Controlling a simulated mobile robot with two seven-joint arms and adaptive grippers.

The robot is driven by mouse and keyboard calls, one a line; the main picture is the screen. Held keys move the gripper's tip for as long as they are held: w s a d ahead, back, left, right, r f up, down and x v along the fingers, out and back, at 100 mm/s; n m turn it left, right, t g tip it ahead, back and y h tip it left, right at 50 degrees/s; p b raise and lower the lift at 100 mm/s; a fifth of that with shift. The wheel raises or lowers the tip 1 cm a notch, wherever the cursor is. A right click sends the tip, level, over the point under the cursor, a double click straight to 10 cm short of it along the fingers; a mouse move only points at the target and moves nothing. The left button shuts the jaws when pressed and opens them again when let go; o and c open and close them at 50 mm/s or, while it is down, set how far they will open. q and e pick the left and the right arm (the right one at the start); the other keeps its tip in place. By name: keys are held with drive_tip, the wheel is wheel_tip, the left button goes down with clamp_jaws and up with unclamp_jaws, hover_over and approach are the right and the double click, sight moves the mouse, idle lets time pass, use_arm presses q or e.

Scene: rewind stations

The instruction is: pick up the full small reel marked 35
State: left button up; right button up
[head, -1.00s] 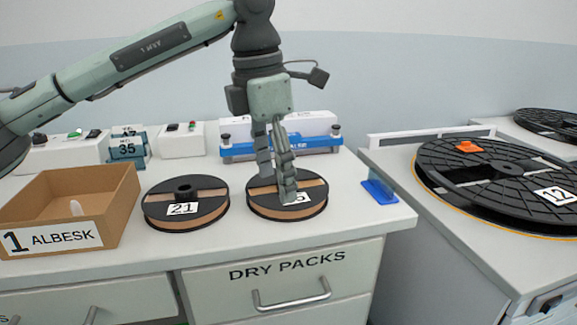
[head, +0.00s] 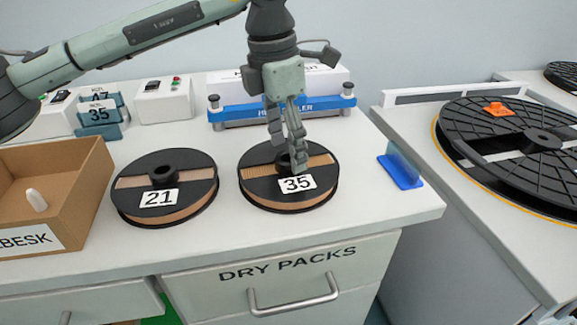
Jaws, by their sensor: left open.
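The small reel marked 35 (head: 262,190) lies flat on the white counter (head: 375,226), with brown wound material showing through its black flange. Its white 35 label faces me. My left gripper (head: 288,160) points down over the reel, with its fingers at the reel's central hub. The fingers partly cover the hub, and I cannot tell whether they touch it. The gripper is open. My right gripper is not in view.
A similar reel marked 21 (head: 196,188) lies to the left, beside a cardboard box (head: 84,195). A blue splicer (head: 235,114) stands behind. A blue bracket (head: 402,172) is at the right. A large reel (head: 485,120) lies on the right-hand station.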

use_arm(q)
drive_tip(key=shift+f, duration=0.7)
drive_tip(key=shift+c, duration=0.5)
drive_tip(key=shift+w+d, duration=0.1)
clamp_jaws()
